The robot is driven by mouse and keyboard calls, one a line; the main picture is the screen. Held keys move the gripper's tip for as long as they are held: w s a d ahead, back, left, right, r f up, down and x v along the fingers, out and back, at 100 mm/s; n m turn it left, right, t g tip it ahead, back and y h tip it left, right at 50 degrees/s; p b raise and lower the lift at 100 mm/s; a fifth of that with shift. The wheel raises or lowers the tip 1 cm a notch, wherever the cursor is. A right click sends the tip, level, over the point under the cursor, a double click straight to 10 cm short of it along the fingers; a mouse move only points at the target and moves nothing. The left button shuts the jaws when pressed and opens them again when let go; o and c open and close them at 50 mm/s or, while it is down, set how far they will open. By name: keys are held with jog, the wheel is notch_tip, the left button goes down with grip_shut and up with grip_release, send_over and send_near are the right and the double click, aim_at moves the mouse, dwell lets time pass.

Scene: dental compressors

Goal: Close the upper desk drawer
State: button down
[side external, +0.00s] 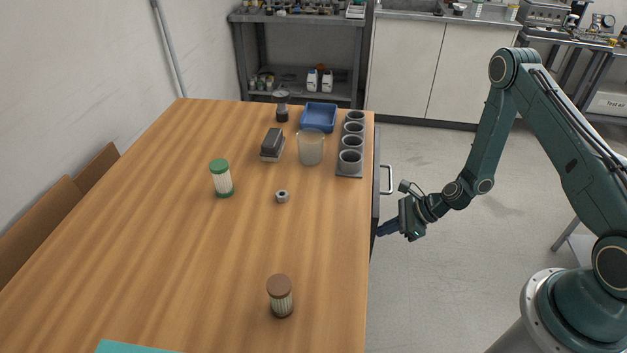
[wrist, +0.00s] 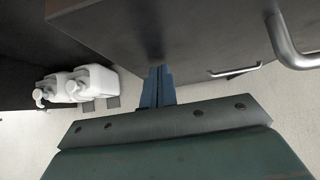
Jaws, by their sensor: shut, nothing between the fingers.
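The wooden desk (side external: 250,200) has a dark drawer unit under its right edge in the side view. The upper drawer's dark front (side external: 376,190) shows as a narrow strip there, with a silver handle (side external: 388,180). How far this drawer stands out is hard to tell. My gripper (side external: 381,233) is at the desk's right side, nearer the camera than the handle, its fingers pointing left toward the front. In the wrist view my gripper (wrist: 158,72) has its blue fingers together and empty, at the edge of a dark panel (wrist: 125,30). Contact cannot be told.
In the wrist view, a near handle (wrist: 290,45) and a farther handle (wrist: 235,72) are on the right, and white bottles (wrist: 75,85) on the left. The desktop holds a blue tray (side external: 319,116), a cup rack (side external: 350,160) and jars. Floor right of the desk is clear.

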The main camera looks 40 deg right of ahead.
aim_at(374, 227)
jog(key=shift+w+a+r, duration=0.1)
jog(key=shift+w+a, duration=1.45)
jog(key=shift+d, duration=0.1)
jog(key=s+d+r, duration=0.6)
jog(key=s+d, duration=0.2)
jog(key=shift+s+r, duration=0.25)
jog(key=shift+r, duration=0.15)
jog(key=shift+d, duration=0.1)
